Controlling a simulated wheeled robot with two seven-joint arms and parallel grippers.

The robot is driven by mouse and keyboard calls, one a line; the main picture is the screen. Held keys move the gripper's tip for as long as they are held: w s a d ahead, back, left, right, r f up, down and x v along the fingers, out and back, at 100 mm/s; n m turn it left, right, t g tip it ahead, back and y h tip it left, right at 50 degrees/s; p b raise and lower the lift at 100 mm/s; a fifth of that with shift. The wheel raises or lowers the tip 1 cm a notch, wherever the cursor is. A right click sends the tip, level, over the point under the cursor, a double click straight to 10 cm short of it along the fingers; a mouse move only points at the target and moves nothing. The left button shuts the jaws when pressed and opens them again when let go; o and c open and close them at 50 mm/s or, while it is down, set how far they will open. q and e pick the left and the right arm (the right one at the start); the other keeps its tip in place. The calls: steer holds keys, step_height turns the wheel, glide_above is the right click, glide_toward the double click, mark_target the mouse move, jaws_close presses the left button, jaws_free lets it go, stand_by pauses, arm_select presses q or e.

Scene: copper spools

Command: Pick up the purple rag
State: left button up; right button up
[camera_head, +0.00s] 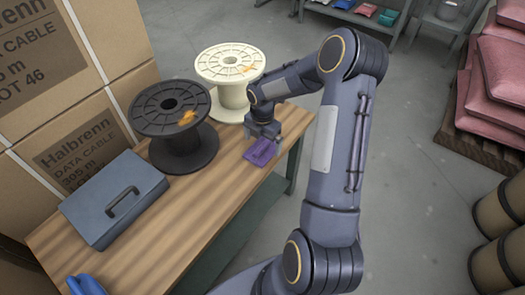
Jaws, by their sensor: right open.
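The purple rag (262,154) lies on the wooden workbench (190,222), close to its right edge. My right arm comes in from the bottom, bends at the top and reaches back to the left. My right gripper (261,140) points down just above or at the rag, with its jaws open. It hides part of the rag, and I cannot tell whether the fingers touch it. My left gripper is not in view.
A black spool (178,147) stands left of the rag, and a cream spool (231,96) behind it. A grey-blue box with a handle (112,200) and a blue item (87,286) are on the bench. Stacked cartons (90,130) border the left side.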

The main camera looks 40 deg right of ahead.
step_height(320, 180, down, 3)
steer(key=shift+r, duration=0.2)
steer(key=shift+c, duration=0.4)
steer(key=c, duration=0.9)
steer(key=shift+r, duration=0.1)
steer(key=shift+c, duration=0.2)
